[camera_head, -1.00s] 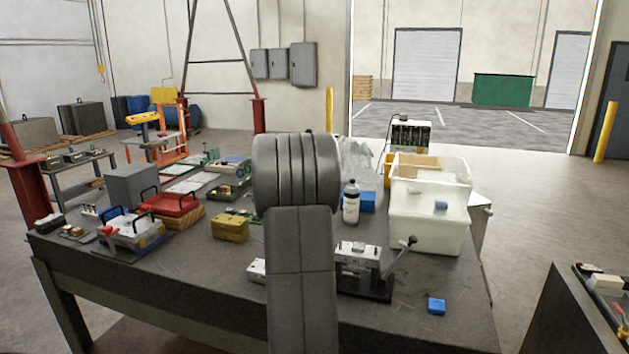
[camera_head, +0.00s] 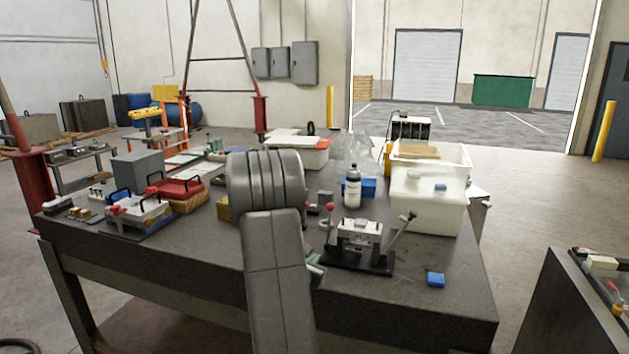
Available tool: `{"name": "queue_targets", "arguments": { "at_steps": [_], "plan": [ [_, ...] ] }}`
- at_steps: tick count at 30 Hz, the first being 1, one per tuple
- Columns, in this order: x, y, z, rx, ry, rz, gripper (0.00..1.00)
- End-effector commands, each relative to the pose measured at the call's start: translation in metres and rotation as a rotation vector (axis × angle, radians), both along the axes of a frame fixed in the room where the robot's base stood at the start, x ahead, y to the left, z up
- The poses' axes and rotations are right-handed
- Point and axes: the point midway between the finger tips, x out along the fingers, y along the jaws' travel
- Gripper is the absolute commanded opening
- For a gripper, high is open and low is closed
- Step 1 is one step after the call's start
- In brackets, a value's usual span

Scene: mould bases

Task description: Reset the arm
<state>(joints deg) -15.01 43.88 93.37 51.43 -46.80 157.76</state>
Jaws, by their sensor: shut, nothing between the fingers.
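My grey arm (camera_head: 275,265) rises from the bottom of the picture in the head view, left of the middle, in front of the dark workbench. Its thick ribbed joint (camera_head: 265,188) is at the top of the visible part. My gripper does not show; it is probably hidden behind the arm. The small clamping fixture (camera_head: 358,248) with levers stands on the bench just right of my arm. A small greenish part (camera_head: 316,268) shows at the arm's right edge; I cannot tell what it belongs to.
The workbench (camera_head: 440,305) holds a blue block (camera_head: 435,279), a bottle (camera_head: 352,186), a white bin (camera_head: 428,205), a red toolbox (camera_head: 178,188) and a clamp-topped mould base (camera_head: 140,215). A yellow block (camera_head: 223,208) is partly behind my arm. Another bench (camera_head: 565,310) stands at right.

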Motion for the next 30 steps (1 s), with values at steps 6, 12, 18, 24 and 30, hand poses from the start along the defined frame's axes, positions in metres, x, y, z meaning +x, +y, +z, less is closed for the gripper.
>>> {"name": "queue_targets", "arguments": {
  "at_steps": [6, 12, 18, 24, 30],
  "plan": [
    [-0.009, 0.009, -0.028, -0.002, 0.000, -0.002, 0.00],
    [-0.015, 0.013, -0.034, -0.002, 0.000, -0.003, 0.00],
    [-0.016, 0.013, -0.034, -0.002, 0.000, -0.004, 0.00],
    [-0.016, 0.013, -0.033, -0.003, 0.000, -0.003, 0.00],
    [-0.017, 0.009, -0.020, -0.023, -0.008, 0.015, 0.00]
  ]
}}
